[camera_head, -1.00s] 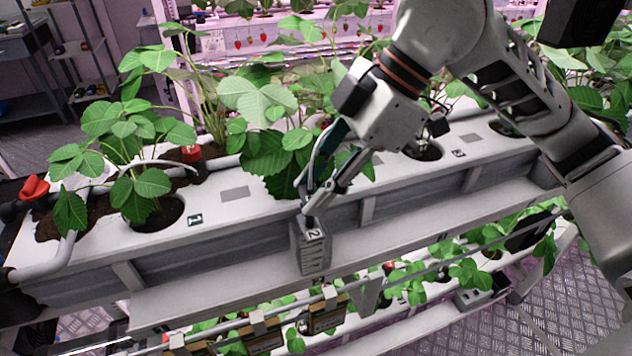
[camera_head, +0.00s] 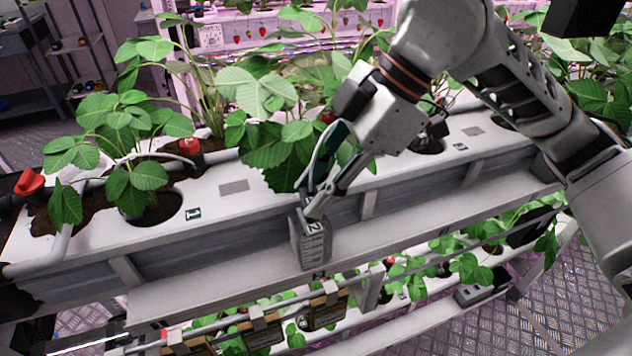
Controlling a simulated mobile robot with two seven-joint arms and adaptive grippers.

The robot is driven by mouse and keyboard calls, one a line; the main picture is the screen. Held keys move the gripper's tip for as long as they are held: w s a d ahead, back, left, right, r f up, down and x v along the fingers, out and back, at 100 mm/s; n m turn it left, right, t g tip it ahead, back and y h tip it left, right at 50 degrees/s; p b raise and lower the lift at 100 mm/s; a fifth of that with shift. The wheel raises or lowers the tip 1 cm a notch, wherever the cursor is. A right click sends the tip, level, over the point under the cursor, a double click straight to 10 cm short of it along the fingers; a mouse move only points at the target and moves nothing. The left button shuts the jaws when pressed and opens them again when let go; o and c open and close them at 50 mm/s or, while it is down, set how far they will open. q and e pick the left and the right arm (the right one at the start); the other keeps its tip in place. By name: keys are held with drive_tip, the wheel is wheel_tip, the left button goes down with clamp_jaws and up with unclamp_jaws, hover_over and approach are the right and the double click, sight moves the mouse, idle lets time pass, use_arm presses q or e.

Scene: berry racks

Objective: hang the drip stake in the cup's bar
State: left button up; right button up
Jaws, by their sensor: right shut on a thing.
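A grey ribbed cup (camera_head: 314,251) marked 2 sits at the front edge of the white growing gutter. My right gripper (camera_head: 315,208) points down at the top of this cup, with its fingertips at or just over the rim. It is shut on the drip stake, whose thin pale tube (camera_head: 314,160) curves up beside the fingers. The stake itself is mostly hidden by the fingers and cup. The cup's bar is too small and covered to make out, so I cannot tell whether the stake touches it. My left gripper is not in view.
The gutter (camera_head: 234,207) holds strawberry plants in round holes, with leaves (camera_head: 275,158) close behind my gripper. Red valves (camera_head: 188,146) and white pipes lie at the left. A lower rack with plants and hanging boxes (camera_head: 327,312) is underneath.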

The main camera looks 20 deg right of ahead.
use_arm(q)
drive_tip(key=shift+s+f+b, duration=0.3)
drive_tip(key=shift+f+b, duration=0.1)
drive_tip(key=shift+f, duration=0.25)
use_arm(e)
drive_tip(key=shift+f, duration=0.95)
drive_tip(key=o, duration=0.9)
drive_tip(key=shift+c, duration=0.2)
drive_tip(key=o, duration=0.4)
drive_tip(key=shift+r, duration=0.1)
use_arm(q)
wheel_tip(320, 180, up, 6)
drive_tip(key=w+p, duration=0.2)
drive_tip(key=p, duration=0.2)
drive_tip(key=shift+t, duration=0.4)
use_arm(e)
drive_tip(key=shift+r, duration=3)
drive_tip(key=shift+f, duration=0.1)
